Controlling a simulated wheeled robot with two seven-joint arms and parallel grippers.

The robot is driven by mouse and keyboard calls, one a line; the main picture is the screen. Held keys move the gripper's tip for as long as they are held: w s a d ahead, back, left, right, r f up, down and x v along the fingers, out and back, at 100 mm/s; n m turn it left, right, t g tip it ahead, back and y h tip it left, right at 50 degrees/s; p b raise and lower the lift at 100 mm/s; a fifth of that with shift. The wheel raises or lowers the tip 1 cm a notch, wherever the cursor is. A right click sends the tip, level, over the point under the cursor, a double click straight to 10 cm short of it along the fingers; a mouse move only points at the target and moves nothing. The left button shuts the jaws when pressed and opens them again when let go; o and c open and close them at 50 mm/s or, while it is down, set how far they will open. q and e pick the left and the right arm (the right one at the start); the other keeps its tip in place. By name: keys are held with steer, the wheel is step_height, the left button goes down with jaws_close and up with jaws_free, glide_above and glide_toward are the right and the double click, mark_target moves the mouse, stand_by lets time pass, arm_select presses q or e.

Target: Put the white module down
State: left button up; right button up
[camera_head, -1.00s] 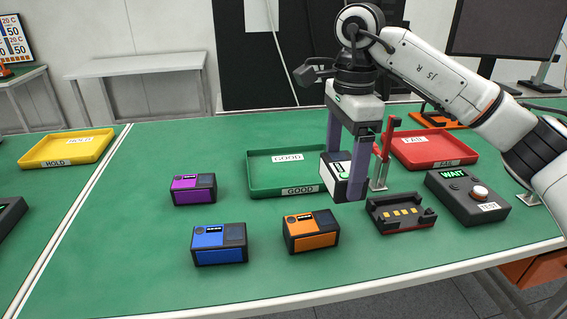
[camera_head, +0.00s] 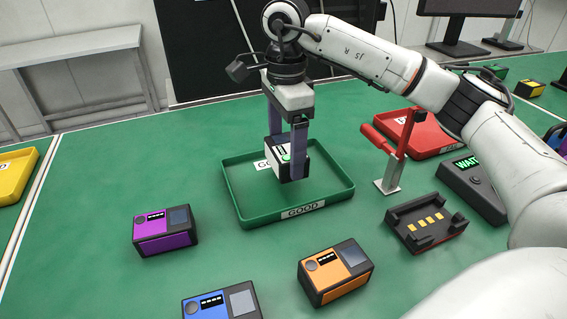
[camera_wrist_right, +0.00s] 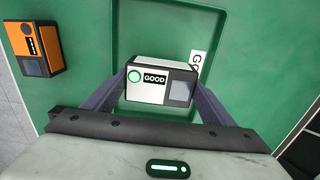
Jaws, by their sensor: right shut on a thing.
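The white module (camera_head: 279,151), a white box with dark edges, is held between the fingers of my right gripper (camera_head: 287,165). In the right wrist view the module (camera_wrist_right: 159,84) shows a green round light, a "GOOD" label and a grey screen, with my right gripper's fingers (camera_wrist_right: 160,95) on both its sides. The green tray (camera_head: 245,218) labelled GOOD lies on the table below it; the tray wall also shows in the right wrist view (camera_wrist_right: 220,40). The module appears above the tray floor; the exact gap is hard to tell. My left gripper does not show.
Purple (camera_head: 164,231), blue (camera_head: 222,304) and orange (camera_head: 335,272) modules stand in front of the tray. Right of it are a stand with a red lever (camera_head: 388,160), an empty dark cradle (camera_head: 425,223), a red tray (camera_head: 425,138) and a box reading WAIT (camera_head: 470,185). A yellow tray (camera_head: 14,176) is far left.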

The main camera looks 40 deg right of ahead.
mark_target(285, 146)
steer(key=shift+f, duration=2)
steer(key=shift+f, duration=0.15)
steer(key=o, duration=1.2)
step_height(285, 146, up, 12)
steer(key=shift+r+p, duration=0.15)
steer(key=shift+p, duration=0.35)
